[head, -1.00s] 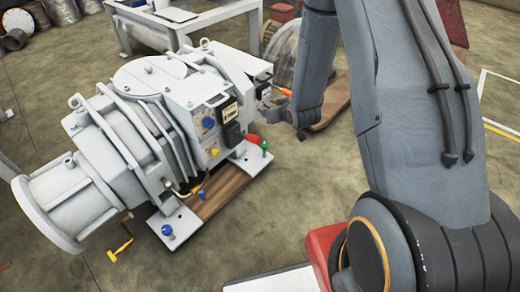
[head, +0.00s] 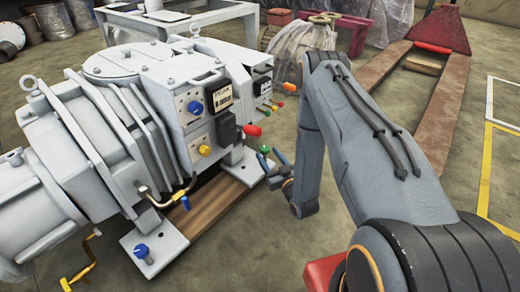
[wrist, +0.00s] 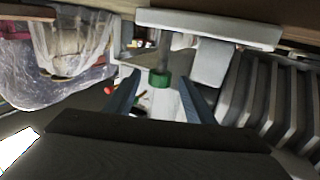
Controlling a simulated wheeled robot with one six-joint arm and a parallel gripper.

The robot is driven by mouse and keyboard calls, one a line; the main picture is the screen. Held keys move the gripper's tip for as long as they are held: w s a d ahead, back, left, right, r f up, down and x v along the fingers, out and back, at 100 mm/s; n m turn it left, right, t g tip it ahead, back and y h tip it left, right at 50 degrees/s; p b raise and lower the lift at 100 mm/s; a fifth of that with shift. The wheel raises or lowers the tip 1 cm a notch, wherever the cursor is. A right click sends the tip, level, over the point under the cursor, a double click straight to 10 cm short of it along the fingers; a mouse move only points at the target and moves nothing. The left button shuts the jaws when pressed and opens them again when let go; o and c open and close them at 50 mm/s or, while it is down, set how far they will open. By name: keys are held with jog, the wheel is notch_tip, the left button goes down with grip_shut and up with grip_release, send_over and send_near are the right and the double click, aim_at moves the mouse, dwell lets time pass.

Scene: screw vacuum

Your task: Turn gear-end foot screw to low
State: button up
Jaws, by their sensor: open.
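The grey screw vacuum pump (head: 115,95) stands on foot plates. A green-headed foot screw (head: 265,149) is at its right foot, and a blue-headed foot screw (head: 142,251) is at the near foot. My gripper (head: 271,161) is open beside the green screw. In the wrist view, which appears upside down, the green head (wrist: 160,79) lies between the two blue fingers, with a gap on each side. The screw's shaft runs to the pale foot plate (wrist: 210,27). I cannot read the screw's setting.
A yellow crank (head: 80,275) is at lower left. A pallet truck (head: 440,75) stands behind. The floor at right is clear.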

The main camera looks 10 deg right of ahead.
jog(key=w+b, duration=0.1)
jog(key=w, duration=0.1)
jog(key=w+a+b, duration=0.1)
jog(key=w, duration=0.2)
jog(key=w+b, duration=0.2)
jog(key=shift+w+a, duration=0.15)
jog(key=shift+a, duration=0.1)
jog(key=c, duration=1.1)
jog(key=shift+o, duration=0.2)
